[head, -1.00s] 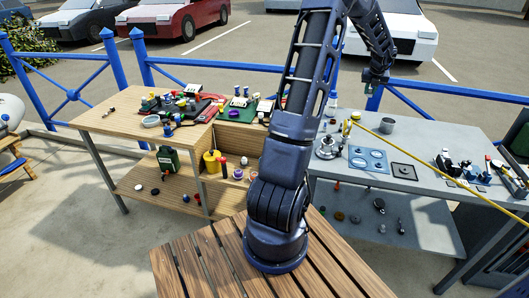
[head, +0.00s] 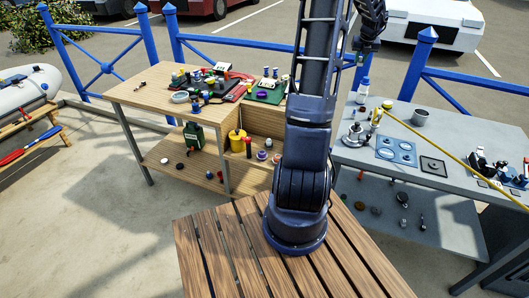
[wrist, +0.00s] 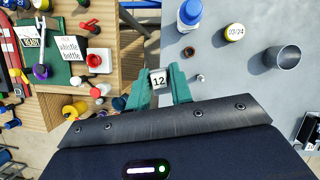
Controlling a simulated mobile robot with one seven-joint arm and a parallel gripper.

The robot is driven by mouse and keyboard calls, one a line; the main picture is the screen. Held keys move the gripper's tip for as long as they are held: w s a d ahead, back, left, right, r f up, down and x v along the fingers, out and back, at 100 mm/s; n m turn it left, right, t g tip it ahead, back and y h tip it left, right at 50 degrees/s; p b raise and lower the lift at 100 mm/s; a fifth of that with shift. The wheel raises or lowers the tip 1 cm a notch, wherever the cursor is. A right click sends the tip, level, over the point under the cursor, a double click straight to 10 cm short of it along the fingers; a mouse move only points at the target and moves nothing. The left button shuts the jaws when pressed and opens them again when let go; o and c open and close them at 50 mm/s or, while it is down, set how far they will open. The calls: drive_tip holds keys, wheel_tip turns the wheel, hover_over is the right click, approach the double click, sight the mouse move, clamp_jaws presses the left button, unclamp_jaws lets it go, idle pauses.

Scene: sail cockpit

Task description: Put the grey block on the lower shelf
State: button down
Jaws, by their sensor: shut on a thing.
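My gripper (wrist: 160,88) has teal fingers, shut on a small pale block (wrist: 159,79) with "12" on its face. It is probably the grey block. In the head view my gripper (head: 361,58) is raised at the upper right, and the block cannot be made out there. The wrist view looks down on the gap between the wooden bench and the grey table. Two lower shelves show: a wooden one (head: 230,187) under the wooden bench and a grey one (head: 425,232) under the grey table. Both carry small items.
The wooden bench top (head: 140,90) holds tools and bottles. The grey table (head: 465,150) holds a metal cup (head: 420,117), a blue plate (head: 396,150) and a yellow rod (head: 450,155) slanting across it. Blue railings (head: 105,66) stand behind. A slatted wooden surface (head: 210,265) is in front.

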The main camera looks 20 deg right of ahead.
drive_tip(key=w+a+n, duration=0.2)
drive_tip(key=w+a, duration=0.6)
drive_tip(key=a, duration=0.4)
drive_tip(key=n+y, duration=0.2)
drive_tip(key=n, duration=0.2)
hover_over(258, 140)
drive_tip(key=s, duration=0.1)
drive_tip(key=shift+t, duration=0.4)
wheel_tip(258, 140, down, 44)
drive_tip(key=shift+a+f, duration=0.1)
drive_tip(key=c, duration=1.6)
unclamp_jaws()
drive_tip(key=shift+f, duration=0.1)
drive_tip(key=o, duration=0.4)
drive_tip(key=shift+c, duration=0.2)
